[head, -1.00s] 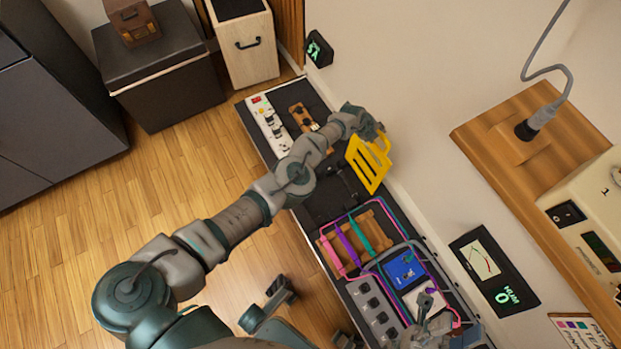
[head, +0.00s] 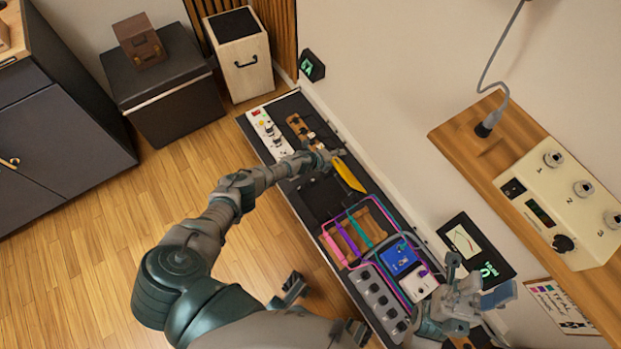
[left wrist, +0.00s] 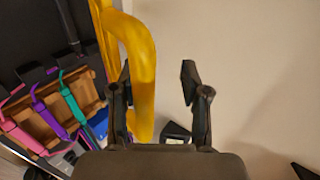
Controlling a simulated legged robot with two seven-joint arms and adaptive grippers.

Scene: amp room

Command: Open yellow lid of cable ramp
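The yellow lid (head: 350,175) stands tilted up from the black cable ramp (head: 318,198) on the long dark shelf; the head view shows it nearly edge-on. In the left wrist view its rounded yellow handle loop (left wrist: 146,75) hangs left of centre. My left gripper (head: 338,156) is at the lid's far upper end. Its two black fingers (left wrist: 157,78) are spread wide, with the loop's right bar between them, close to the left finger; I cannot tell if they touch. My right gripper (head: 482,282) hovers at the lower right over the shelf's near end, its fingers unclear.
Pink, purple and teal cables (head: 348,236) cross a wooden block beside the ramp. A blue pedal (head: 399,258) and a grey knob box (head: 378,300) are nearer. A white power strip (head: 268,130) lies at the far end. The wall bounds the right side.

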